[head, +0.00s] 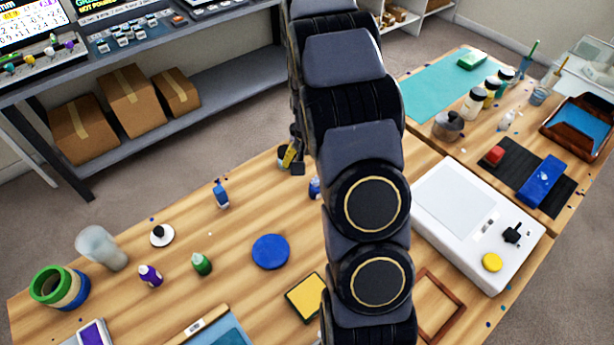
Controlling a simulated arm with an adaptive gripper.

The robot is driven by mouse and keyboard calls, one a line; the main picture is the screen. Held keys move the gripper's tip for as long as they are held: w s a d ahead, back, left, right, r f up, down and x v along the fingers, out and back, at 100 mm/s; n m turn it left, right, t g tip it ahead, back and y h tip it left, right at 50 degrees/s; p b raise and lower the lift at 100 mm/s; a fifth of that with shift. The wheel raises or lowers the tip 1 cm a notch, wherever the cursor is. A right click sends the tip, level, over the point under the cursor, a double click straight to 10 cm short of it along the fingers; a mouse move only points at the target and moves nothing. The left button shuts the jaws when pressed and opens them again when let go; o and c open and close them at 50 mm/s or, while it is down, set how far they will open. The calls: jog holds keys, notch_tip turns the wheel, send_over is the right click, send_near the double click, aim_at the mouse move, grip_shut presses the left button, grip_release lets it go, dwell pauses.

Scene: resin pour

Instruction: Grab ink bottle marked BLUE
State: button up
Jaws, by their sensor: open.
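A small blue bottle (221,195) with a dark top stands on the wooden table, left of my arm. Another blue item (315,187), perhaps a bottle, shows partly at the arm's left edge; the arm hides the rest. I cannot read a BLUE marking on either. A purple bottle (150,275) and a green bottle (202,264) stand nearer the front left. My gripper (295,160) is mostly hidden behind my arm; a dark and yellow part shows above the table's back edge, open, right of and behind the first blue bottle and apart from it.
A blue disc (270,251), a yellow pad (306,299) and a white round piece with a black knob (162,236) lie nearby. A clear cup (102,248) and tape rolls (60,287) stand at left. A white device (478,222) is at right. Table around the first blue bottle is clear.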

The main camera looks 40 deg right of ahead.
jog(key=shift+m, duration=0.5)
jog(key=d+f, duration=0.1)
jog(key=f, duration=0.2)
jog(key=d+f, duration=0.1)
jog(key=f, duration=0.1)
jog(key=shift+w+d+f, duration=0.15)
jog(key=shift+d+f, duration=0.05)
jog(key=shift+d, duration=0.1)
notch_tip(320, 180, down, 6)
jog(key=shift+d+r, duration=0.1)
jog(key=shift+d, duration=0.05)
jog(key=c, duration=1.2)
